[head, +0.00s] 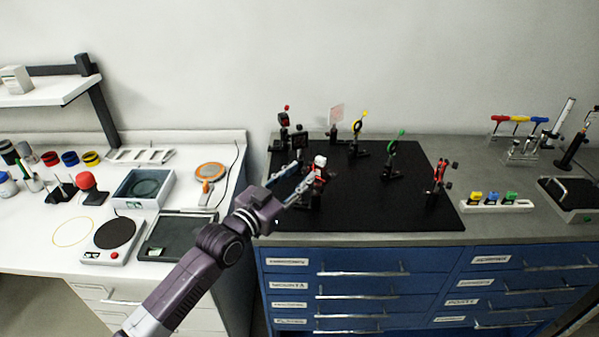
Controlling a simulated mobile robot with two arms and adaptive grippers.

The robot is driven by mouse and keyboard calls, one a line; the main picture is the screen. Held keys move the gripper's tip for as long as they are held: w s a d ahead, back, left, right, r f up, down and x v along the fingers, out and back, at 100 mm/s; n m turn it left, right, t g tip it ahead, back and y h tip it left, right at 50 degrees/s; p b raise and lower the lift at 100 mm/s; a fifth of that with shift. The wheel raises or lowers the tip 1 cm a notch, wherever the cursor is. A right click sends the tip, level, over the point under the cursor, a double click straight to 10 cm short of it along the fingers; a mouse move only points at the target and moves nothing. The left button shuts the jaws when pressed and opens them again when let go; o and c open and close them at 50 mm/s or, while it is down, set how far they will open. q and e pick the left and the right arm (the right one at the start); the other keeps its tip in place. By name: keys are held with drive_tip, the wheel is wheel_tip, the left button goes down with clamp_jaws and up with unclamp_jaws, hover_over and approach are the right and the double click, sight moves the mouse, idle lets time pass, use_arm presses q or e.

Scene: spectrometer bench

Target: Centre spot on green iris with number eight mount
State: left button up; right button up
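The green iris (391,155) stands upright on its post towards the right of the black breadboard (350,215). A mount with a white and red top (320,168) stands at the breadboard's left front. My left gripper (305,173) reaches over the breadboard's left edge with its two fingers apart, close to this mount. I cannot tell whether a finger touches it. No number can be read on any mount, so I cannot tell which is number eight. No light spot can be made out on the iris. My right gripper is not in view.
A yellow iris (357,127), a pinkish card (336,113) and a red-knobbed mount (284,118) stand along the back. Another red mount (439,174) stands at the right. A white holder (497,206) with coloured blocks lies beyond the breadboard. The front centre is clear.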

use_arm(q)
drive_tip(key=shift+w+d, duration=0.15)
drive_tip(key=shift+w, duration=0.05)
clamp_jaws()
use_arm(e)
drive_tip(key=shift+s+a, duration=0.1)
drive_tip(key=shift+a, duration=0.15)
use_arm(q)
drive_tip(key=shift+m+b, duration=0.35)
drive_tip(key=shift+m, duration=0.55)
drive_tip(key=m, duration=0.2)
drive_tip(key=shift+m, duration=0.3)
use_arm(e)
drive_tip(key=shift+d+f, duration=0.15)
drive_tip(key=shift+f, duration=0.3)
use_arm(q)
unclamp_jaws()
